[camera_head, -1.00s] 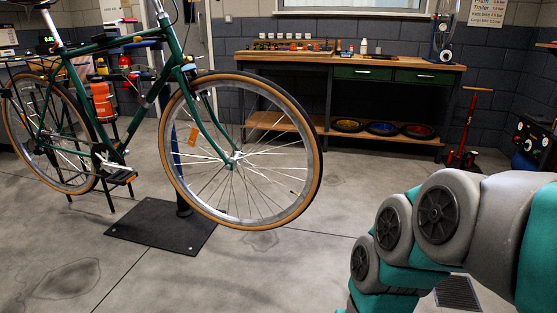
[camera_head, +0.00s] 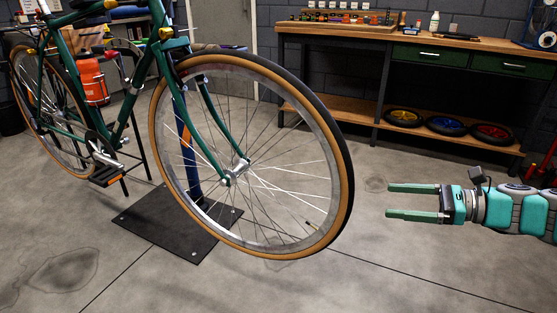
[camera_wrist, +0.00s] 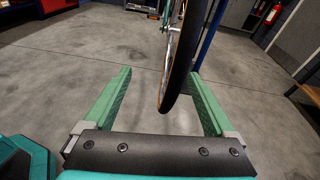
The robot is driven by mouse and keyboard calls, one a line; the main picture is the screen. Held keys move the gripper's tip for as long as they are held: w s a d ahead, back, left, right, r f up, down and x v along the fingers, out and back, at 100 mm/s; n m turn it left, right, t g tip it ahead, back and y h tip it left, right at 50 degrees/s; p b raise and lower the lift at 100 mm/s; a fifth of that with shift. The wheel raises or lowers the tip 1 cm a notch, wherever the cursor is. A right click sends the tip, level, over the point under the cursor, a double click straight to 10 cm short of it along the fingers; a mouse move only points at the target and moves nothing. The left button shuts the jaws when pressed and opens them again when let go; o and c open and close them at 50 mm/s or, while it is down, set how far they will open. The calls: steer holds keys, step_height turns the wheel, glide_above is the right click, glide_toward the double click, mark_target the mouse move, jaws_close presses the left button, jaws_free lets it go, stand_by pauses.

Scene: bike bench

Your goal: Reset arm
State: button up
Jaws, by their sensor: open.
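My gripper (camera_head: 412,202) is at the right in the head view, its two green fingers pointing left toward the front wheel. The fingers are wide apart and nothing is between them. In the wrist view my gripper (camera_wrist: 162,92) shows both fingers spread, with the bike's front wheel (camera_wrist: 181,60) seen ahead beyond them. In the head view the front wheel (camera_head: 342,165) is left of the fingertips, with a clear gap between. My arm stretches out level from the right edge.
A green bike (camera_head: 78,130) hangs on a blue stand with a black base plate (camera_head: 150,232). A workbench (camera_head: 440,53) with green drawers stands at the back, three small wheels on its lower shelf. The floor (camera_head: 390,270) below my gripper is clear.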

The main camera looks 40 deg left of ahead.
steer(key=shift+m+t+y, duration=0.3)
steer(key=shift+m+t, duration=0.2)
steer(key=shift+m, duration=0.3)
steer(key=w+b, duration=0.1)
steer(key=w+a+f+b, duration=0.1)
steer(key=w+a, duration=0.1)
steer(key=shift+w+a+f+b, duration=0.25)
steer(key=shift+b, duration=0.15)
steer(key=h, duration=0.1)
glide_toward(342, 136)
steer(key=shift+x, duration=5.6)
steer(key=shift+w, duration=0.1)
